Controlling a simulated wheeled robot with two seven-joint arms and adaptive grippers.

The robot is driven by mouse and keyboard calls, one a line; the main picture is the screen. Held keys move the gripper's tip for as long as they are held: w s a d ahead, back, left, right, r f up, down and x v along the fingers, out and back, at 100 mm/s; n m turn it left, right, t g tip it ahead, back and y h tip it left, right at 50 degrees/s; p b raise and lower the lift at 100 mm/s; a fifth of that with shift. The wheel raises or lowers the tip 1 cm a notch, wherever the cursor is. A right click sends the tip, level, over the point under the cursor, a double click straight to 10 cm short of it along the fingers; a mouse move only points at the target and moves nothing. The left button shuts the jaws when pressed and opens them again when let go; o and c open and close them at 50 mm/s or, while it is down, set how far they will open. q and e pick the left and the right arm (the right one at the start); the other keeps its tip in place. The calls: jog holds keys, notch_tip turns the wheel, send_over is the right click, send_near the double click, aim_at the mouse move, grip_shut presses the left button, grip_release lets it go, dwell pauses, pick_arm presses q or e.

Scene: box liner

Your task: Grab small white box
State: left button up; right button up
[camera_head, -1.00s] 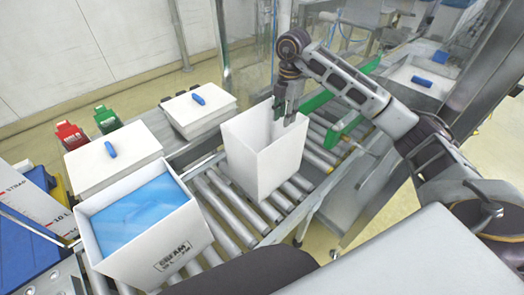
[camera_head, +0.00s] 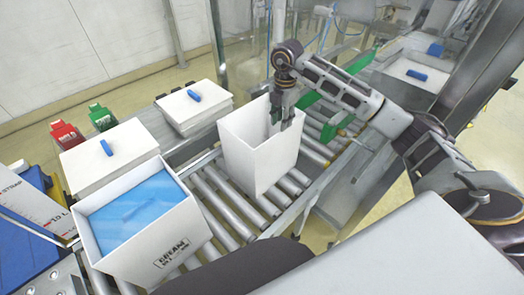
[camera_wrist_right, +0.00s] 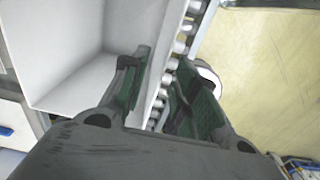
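The small white box (camera_head: 246,163) is open-topped, looks empty and stands upright on the roller conveyor in the middle of the head view. My right gripper (camera_head: 281,117) is at its far right rim, pointing down. In the right wrist view the white box (camera_wrist_right: 60,50) fills the upper left. There the green-padded fingers of my right gripper (camera_wrist_right: 163,65) are apart, one on the inner side of the wall and one outside, with a gap between them. My left gripper is not in view.
A larger white box (camera_head: 155,240) with a blue liner stands at the front left. Red (camera_head: 68,134) and green (camera_head: 102,117) clips are at the left. Bare rollers (camera_head: 225,205) surround the small box.

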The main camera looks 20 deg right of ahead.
jog(key=shift+f, duration=2)
jog(key=shift+f, duration=0.1)
jog(key=f, duration=0.1)
jog(key=f+p, duration=0.1)
jog(key=f, duration=0.3)
jog(key=shift+s+p, duration=0.3)
grip_shut()
